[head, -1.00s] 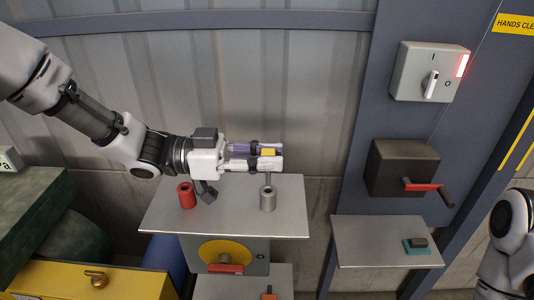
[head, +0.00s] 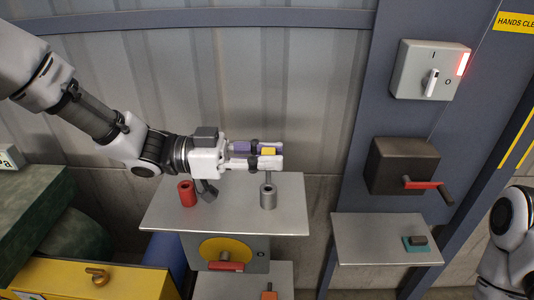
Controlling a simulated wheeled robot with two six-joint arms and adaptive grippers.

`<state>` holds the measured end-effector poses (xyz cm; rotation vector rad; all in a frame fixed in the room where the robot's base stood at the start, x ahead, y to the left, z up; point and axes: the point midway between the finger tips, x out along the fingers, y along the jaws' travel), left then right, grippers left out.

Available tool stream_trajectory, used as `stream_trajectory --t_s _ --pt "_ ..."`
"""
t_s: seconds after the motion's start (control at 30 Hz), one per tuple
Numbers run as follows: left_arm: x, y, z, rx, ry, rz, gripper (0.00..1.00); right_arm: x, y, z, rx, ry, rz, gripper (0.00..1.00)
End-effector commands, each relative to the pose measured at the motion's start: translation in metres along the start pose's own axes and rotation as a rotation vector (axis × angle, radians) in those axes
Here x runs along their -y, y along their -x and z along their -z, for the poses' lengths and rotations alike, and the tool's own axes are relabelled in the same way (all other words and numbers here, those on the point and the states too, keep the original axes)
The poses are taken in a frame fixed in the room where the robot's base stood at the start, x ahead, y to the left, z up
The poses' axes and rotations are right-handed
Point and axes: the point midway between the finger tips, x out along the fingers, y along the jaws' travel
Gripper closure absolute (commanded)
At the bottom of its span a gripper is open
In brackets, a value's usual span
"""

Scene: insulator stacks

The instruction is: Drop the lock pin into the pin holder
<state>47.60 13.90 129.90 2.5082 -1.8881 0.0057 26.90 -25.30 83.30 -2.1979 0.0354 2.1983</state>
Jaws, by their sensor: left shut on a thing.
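My left gripper (head: 268,154) is above the silver table, pointing right, with its fingers shut on the yellow top of the lock pin (head: 268,152). The pin's thin grey shank hangs down below the fingers, roughly upright. A grey hollow cylinder, which looks like the pin holder (head: 268,198), stands on the table directly below it. The shank's lower end is at or just above the cylinder's mouth; I cannot tell whether it is inside. My right gripper is out of view; only part of that arm shows at the right edge.
A red hollow cylinder (head: 187,194) stands on the left of the silver table (head: 225,215), below my left wrist. A lower shelf (head: 375,245) with a teal-based block (head: 416,243) is at right. A dark box with a red handle (head: 421,184) and a switch box (head: 430,70) are on the post.

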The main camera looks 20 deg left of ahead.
Motion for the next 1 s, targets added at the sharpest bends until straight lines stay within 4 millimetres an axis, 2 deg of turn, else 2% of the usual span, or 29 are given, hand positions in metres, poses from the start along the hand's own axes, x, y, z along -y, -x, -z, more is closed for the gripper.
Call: stream_trajectory --t_s 0.37,0.7,1.0 --pt "0.000 0.000 -0.011 0.000 0.001 0.000 1.00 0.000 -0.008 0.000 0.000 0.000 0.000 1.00" --pt "0.000 0.000 -0.003 0.000 0.001 0.000 1.00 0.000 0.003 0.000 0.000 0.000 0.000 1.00" --pt "0.000 0.000 -0.004 0.000 0.001 0.000 1.00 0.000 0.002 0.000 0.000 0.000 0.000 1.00"
